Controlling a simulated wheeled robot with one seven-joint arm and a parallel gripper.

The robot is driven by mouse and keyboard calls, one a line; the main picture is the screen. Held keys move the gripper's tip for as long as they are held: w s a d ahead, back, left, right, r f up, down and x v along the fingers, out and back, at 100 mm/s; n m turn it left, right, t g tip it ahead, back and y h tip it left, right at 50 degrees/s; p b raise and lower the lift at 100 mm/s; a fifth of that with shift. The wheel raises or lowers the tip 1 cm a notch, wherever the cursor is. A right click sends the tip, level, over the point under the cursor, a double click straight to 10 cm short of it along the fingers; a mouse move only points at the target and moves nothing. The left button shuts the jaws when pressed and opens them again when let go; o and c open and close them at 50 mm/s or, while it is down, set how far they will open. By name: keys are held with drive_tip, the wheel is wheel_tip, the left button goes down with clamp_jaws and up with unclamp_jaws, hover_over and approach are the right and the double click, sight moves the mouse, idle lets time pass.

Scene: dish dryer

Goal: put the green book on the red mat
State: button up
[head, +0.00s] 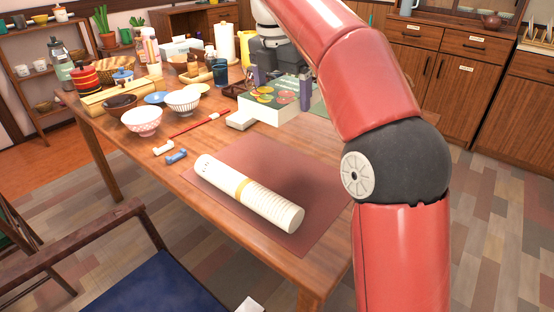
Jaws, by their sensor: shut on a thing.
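The green book (284,91) has a picture of food on its cover and a pale, thick front side. It lies face up near the far right part of the table, beyond the red mat. My gripper (278,84) comes in from behind, with one dark finger at each side of the book, shut on it. Whether the book touches the table or hangs just above it, I cannot tell. The red mat (305,172) lies flat near the table's front right edge. A ribbed white roll with a tan band (220,178) lies diagonally across the mat.
Red chopsticks (195,127), small white (163,147) and blue (176,156) rests and bowls (142,120) are to the left. A chair (160,285) stands in front. My red arm hides the table's right side.

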sight(282, 169)
wheel_tip(282, 169, down, 17)
drive_tip(key=b, duration=0.5)
drive_tip(key=shift+r, duration=0.15)
drive_tip(key=o, duration=0.8)
drive_tip(key=r+p, duration=0.1)
drive_tip(key=r, duration=0.3)
drive_tip(key=s+r+p, duration=0.1)
drive_tip(key=r, duration=0.3)
drive_tip(key=a+r+p, duration=0.1)
drive_tip(key=r, duration=0.3)
drive_tip(key=shift+s, duration=0.2)
drive_tip(key=shift+f, duration=0.1)
